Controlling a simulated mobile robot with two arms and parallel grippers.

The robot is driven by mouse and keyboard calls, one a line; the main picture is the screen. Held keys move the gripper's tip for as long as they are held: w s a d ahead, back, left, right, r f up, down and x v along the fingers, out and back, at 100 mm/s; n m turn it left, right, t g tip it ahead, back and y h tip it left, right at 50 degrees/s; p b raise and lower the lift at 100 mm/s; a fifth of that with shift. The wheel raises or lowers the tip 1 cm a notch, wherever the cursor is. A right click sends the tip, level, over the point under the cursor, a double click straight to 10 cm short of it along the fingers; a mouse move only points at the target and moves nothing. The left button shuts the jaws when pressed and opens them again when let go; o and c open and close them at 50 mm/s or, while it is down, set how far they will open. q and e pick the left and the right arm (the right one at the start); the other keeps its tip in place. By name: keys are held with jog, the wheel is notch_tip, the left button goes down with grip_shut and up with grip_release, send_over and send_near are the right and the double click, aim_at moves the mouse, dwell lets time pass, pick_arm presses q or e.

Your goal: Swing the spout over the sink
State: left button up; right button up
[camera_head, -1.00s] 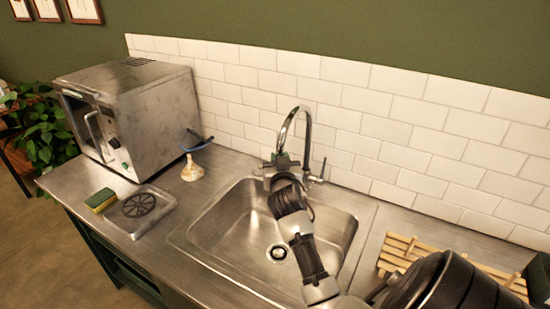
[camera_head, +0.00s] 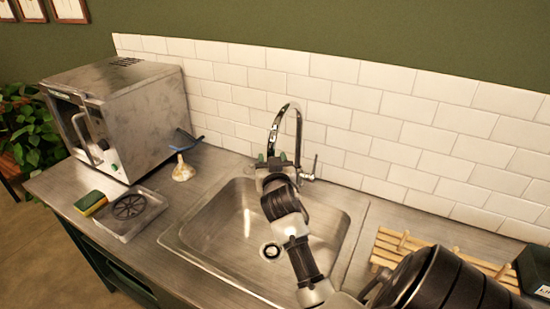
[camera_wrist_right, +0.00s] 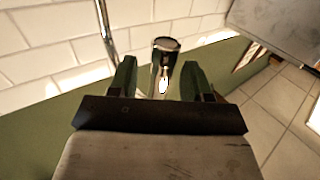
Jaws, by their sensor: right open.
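The chrome tap spout (camera_head: 284,112) arches up behind the sink (camera_head: 176,243). Its free end comes down at the back of the basin, left of its base. My right gripper (camera_head: 270,160) is up at that end. In the right wrist view its two green fingers (camera_wrist_right: 159,82) stand apart, with the spout's end (camera_wrist_right: 164,62) between them. Gaps show on both sides, so it does not look gripped. The chrome tube (camera_wrist_right: 105,25) also shows left of the fingers. My right forearm crosses the basin and hides part of it. My left gripper is out of view.
A tap lever (camera_head: 312,170) stands right of the spout base, near the tiled wall (camera_head: 390,110). A wooden rack (camera_head: 400,243) lies right of the sink.

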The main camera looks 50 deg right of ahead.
jog(key=b+v, duration=0.2)
jog(key=v, duration=0.7)
jog(key=shift+s, duration=0.25)
jog(key=shift+a, duration=0.1)
